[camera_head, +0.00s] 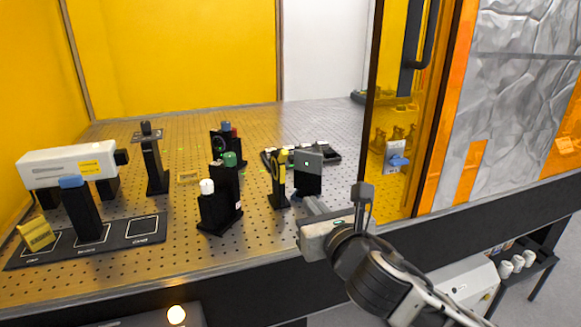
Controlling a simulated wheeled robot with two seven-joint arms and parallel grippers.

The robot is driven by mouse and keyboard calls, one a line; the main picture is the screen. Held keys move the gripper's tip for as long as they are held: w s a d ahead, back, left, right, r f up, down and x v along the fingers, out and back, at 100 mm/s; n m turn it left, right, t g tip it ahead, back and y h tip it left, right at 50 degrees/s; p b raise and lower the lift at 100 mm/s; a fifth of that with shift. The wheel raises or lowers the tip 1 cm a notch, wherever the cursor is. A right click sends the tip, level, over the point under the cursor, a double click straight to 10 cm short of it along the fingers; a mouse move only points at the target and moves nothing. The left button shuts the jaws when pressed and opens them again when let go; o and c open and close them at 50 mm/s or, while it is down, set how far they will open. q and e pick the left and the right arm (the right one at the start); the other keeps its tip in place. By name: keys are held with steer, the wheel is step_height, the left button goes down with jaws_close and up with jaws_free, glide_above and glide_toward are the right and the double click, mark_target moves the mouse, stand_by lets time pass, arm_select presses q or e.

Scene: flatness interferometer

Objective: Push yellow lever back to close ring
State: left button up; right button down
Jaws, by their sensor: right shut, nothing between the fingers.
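The yellow lever (284,152) is the small yellow piece at the top of a slim black post mount. Below it, the mount carries a ring with a yellow face (278,170), seen nearly edge-on, so I cannot tell how far the ring is open. My right gripper (311,204) comes in from the lower right. It is shut and empty, low over the table's front part, to the right of and below the ring mount, apart from the lever. My left gripper is not in view.
A black mount with a grey plate (309,158) stands just right of the ring mount. A white laser box (68,160) is far left. An amber panel (398,150) stands at right.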

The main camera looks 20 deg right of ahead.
glide_toward(284, 160)
step_height(284, 160, down, 3)
steer(key=w, duration=0.2)
steer(key=w+r+p, duration=0.1)
steer(key=w+r, duration=0.1)
steer(key=w, duration=0.1)
steer(key=shift+w+a+r+p, duration=0.1)
steer(key=shift+w+r+p, duration=0.15)
steer(key=shift+p, duration=0.15)
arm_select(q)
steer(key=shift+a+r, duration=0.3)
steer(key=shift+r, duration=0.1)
arm_select(e)
steer(key=shift+w, duration=0.1)
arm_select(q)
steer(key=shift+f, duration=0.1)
